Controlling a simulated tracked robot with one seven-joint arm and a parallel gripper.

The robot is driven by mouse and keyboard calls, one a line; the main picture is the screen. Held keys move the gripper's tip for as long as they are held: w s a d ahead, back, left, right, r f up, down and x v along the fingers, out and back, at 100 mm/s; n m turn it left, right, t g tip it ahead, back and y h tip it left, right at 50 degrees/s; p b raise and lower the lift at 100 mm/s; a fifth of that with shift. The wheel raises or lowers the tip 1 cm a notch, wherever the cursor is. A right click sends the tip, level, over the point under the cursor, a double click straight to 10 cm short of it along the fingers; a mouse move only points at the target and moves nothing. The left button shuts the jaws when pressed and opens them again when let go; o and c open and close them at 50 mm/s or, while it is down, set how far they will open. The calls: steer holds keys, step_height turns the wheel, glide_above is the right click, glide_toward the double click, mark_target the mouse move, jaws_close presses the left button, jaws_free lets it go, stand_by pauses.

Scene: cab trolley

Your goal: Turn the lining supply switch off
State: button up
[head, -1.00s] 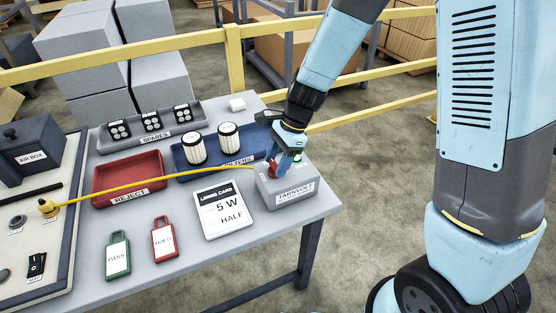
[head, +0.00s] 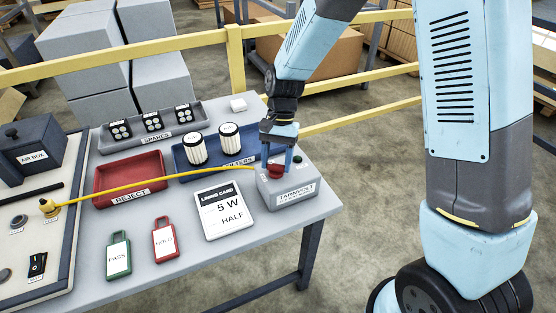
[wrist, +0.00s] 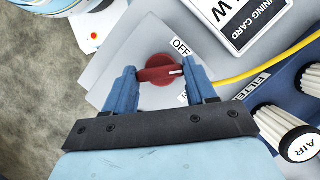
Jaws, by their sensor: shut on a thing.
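The lining supply switch is a red rotary knob (head: 276,171) on top of the grey TARNVOLT box (head: 290,192) at the table's right end. In the wrist view the knob (wrist: 155,70) has a raised bar with a white mark at its right end. The mark points between the OFF label (wrist: 180,47) and a partly hidden label ending in N (wrist: 183,97). My gripper (head: 277,160) reaches down from above, and its blue fingers (wrist: 160,78) are shut on the bar's two ends.
A yellow cable (head: 150,183) runs from the box across the table to the left panel. The lining card (head: 222,211), the blue filters tray (head: 183,163) and two upright filters stand close by. A yellow rail (head: 390,75) passes behind.

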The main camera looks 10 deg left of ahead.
steer(key=n, duration=0.2)
steer(key=n+h, duration=0.1)
steer(key=shift+w+a+r+n, duration=0.1)
steer(key=shift+a+n, duration=0.05)
steer(key=shift+n, duration=0.25)
steer(key=shift+n+t+h, duration=0.4)
steer(key=shift+n+h, duration=0.5)
steer(key=shift+n, duration=1)
steer(key=o, duration=1)
steer(key=shift+o, duration=0.2)
steer(key=v, duration=1.3)
steer(key=shift+a+r, duration=0.2)
steer(key=shift+a, duration=0.05)
steer(key=shift+w+d, duration=0.1)
